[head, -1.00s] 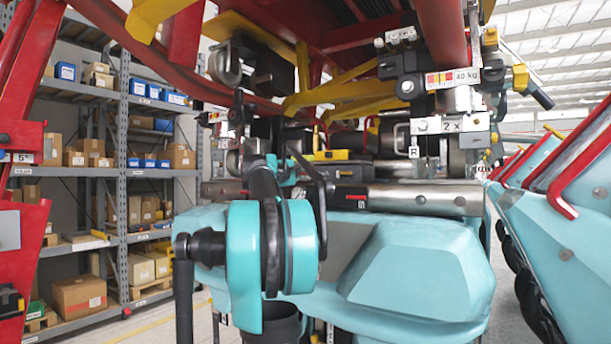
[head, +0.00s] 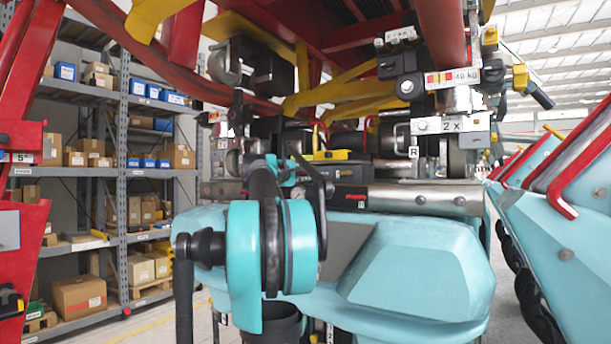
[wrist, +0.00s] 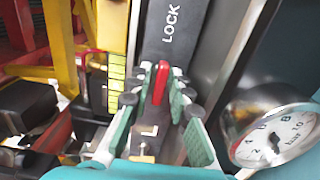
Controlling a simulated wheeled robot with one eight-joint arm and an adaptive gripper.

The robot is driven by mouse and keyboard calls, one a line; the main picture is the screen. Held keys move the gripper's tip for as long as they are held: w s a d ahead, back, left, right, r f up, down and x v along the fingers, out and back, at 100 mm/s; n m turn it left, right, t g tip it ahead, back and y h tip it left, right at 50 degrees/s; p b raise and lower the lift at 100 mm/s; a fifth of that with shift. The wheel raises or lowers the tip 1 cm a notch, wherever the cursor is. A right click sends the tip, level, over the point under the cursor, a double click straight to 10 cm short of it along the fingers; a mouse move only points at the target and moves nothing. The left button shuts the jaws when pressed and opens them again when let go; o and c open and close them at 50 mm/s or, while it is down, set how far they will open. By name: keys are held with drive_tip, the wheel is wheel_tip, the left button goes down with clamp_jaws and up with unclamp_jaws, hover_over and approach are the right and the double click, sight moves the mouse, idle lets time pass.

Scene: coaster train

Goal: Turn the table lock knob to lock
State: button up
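The red lock knob (wrist: 161,82) shows in the wrist view as a narrow upright bar on a dark panel. The white word LOCK (wrist: 171,24) stands on the panel above it in the picture. My gripper (wrist: 160,85) has its green-padded fingers on either side of the knob, with the knob between the tips. The fingers stand apart, with narrow dark gaps beside the knob. Firm contact does not show. In the head view my teal wrist and arm cover the knob, and the fingers are mostly hidden.
A round pressure gauge (wrist: 273,138) sits close to the right of my gripper. Yellow and red frame parts (wrist: 62,45) are on the left. In the head view, red and yellow beams (head: 345,95) hang overhead, and a loaded shelf (head: 120,170) stands at the left.

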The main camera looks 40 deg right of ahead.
drive_tip(key=v, duration=1.2)
drive_tip(key=shift+s+f, duration=0.1)
